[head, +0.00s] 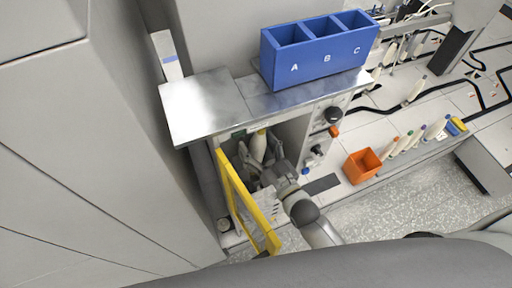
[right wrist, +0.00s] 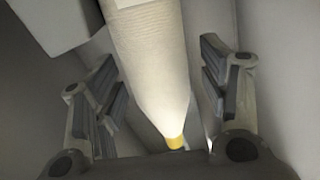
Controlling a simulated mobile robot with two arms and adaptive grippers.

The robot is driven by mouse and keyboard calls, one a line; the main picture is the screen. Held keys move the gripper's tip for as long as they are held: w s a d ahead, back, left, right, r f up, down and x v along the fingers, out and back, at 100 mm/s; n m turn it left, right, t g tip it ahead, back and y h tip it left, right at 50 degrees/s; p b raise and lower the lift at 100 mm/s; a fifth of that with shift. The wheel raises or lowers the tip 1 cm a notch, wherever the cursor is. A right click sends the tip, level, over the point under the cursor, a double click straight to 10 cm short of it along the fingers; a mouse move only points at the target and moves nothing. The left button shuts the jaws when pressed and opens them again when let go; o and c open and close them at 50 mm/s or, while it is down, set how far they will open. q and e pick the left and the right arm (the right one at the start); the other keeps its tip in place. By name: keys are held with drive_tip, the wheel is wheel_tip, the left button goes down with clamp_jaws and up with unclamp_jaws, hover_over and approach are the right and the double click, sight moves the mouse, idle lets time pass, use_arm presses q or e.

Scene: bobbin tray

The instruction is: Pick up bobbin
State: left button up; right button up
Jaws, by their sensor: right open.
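A cream bobbin with a yellow tip (head: 259,144) stands inside the open compartment under the metal top in the head view. In the right wrist view the bobbin (right wrist: 151,60) runs down the middle of the picture, its yellow tip low and close to the palm. My right gripper (head: 260,165) reaches into the compartment. Its fingers (right wrist: 163,85) are spread, one on each side of the bobbin, with gaps showing between them and it. The bobbin's far end is out of the wrist picture. My left gripper is not in view.
A yellow-edged door (head: 248,208) stands open left of my right arm. The compartment walls are close around the gripper. A blue bin marked A, B, C (head: 318,72) sits on the metal top (head: 205,100). An orange box (head: 362,166) and several bobbins stand to the right.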

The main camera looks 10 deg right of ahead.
drive_tip(key=shift+w, duration=0.2)
drive_tip(key=c, duration=1.2)
drive_tip(key=shift+o, duration=0.2)
drive_tip(key=shift+r, duration=0.25)
